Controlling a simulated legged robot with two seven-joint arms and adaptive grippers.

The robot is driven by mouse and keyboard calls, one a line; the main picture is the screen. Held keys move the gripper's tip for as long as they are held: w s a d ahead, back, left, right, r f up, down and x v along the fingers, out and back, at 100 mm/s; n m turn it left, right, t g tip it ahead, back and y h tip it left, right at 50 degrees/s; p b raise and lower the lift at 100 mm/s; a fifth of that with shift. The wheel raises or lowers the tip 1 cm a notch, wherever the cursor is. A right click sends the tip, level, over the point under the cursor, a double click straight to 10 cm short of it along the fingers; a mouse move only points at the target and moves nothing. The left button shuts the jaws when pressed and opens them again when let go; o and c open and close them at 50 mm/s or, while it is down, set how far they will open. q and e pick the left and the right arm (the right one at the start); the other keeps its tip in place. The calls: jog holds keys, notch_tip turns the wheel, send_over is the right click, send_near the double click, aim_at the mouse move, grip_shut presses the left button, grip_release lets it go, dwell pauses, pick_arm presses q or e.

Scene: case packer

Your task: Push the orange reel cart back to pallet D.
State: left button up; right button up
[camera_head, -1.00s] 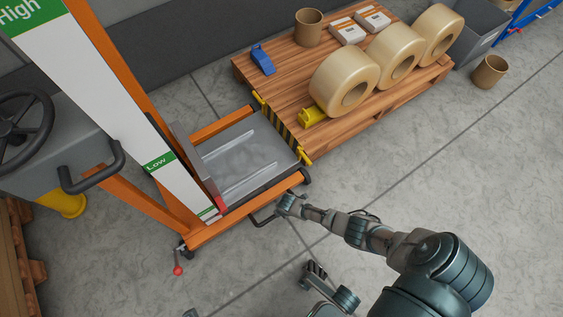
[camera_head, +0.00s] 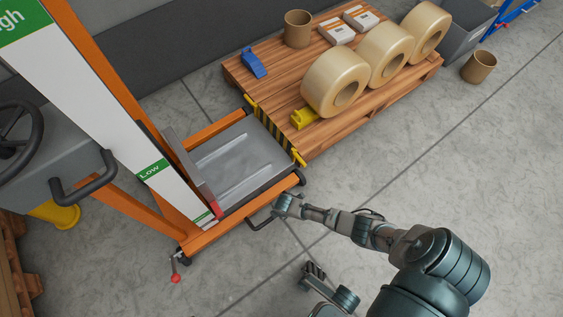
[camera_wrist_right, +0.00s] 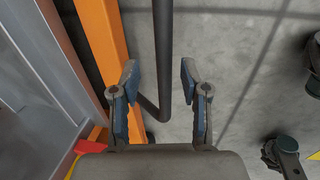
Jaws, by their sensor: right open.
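The orange reel cart (camera_head: 227,225) stands at the left in the head view. It has a grey load plate (camera_head: 235,160), a tall mast with a "Low" label, and a dark handle (camera_head: 87,185). Its plate is empty. Its front end is at, or very close to, the striped edge of a wooden pallet (camera_head: 345,125); I cannot read a letter on this pallet. My right gripper (camera_head: 283,206) is beside the cart's near side. In the right wrist view the open gripper (camera_wrist_right: 158,82) has a dark bar (camera_wrist_right: 164,50) between its fingers.
The pallet holds several tan reels (camera_head: 338,82), a brown cup (camera_head: 298,28), a blue item (camera_head: 253,63) and white boxes. Yellow stops (camera_head: 302,119) sit at its edge. Another brown cup (camera_head: 479,66) and a grey bin (camera_head: 465,30) are at the right.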

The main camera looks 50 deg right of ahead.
notch_tip(320, 180, up, 9)
jog(key=s, duration=0.1)
jog(key=shift+s, duration=0.4)
jog(key=shift+f, duration=0.1)
